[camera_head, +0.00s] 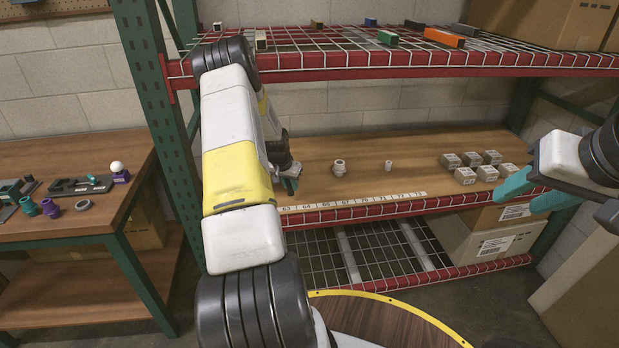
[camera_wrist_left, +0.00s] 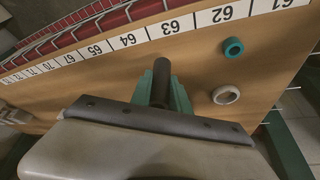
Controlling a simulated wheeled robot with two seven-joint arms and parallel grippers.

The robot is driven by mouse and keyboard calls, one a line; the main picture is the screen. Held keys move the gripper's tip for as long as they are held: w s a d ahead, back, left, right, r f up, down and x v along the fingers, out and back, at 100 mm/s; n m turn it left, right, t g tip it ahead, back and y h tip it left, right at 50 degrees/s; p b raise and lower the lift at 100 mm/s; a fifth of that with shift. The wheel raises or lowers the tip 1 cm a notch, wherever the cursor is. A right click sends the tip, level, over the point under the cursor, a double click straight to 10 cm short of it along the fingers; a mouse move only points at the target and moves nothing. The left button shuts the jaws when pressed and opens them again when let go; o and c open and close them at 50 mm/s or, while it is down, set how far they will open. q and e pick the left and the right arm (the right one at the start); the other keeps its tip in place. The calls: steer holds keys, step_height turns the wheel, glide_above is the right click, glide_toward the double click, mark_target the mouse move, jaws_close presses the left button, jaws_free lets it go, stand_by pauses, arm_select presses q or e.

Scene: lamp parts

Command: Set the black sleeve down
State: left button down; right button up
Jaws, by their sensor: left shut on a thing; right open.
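The black sleeve (camera_wrist_left: 162,78) is a dark tube between the teal fingers of my left gripper (camera_wrist_left: 162,92) in the left wrist view. The gripper is shut on it, over the wooden shelf board near the labels 63 and 64. I cannot tell whether the sleeve touches the board. My right gripper (camera_head: 527,190) is open and empty at the right, in front of the shelf.
A teal ring (camera_wrist_left: 233,47) and a pale ring (camera_wrist_left: 226,95) lie near labels 61 and 62. Two pale fittings (camera_head: 339,168) (camera_head: 388,166) stand mid-shelf, with several grey boxes (camera_head: 465,175) to the right. The red wire rack (camera_head: 330,60) hangs above. A side table (camera_head: 75,215) stands left.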

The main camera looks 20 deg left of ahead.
arm_select(q)
steer(key=shift+w+a, duration=0.35)
steer(key=shift+w, duration=0.1)
steer(key=shift+f, duration=1.8)
steer(key=shift+f, duration=0.1)
steer(key=c, duration=1.3)
jaws_free()
steer(key=shift+o, duration=0.2)
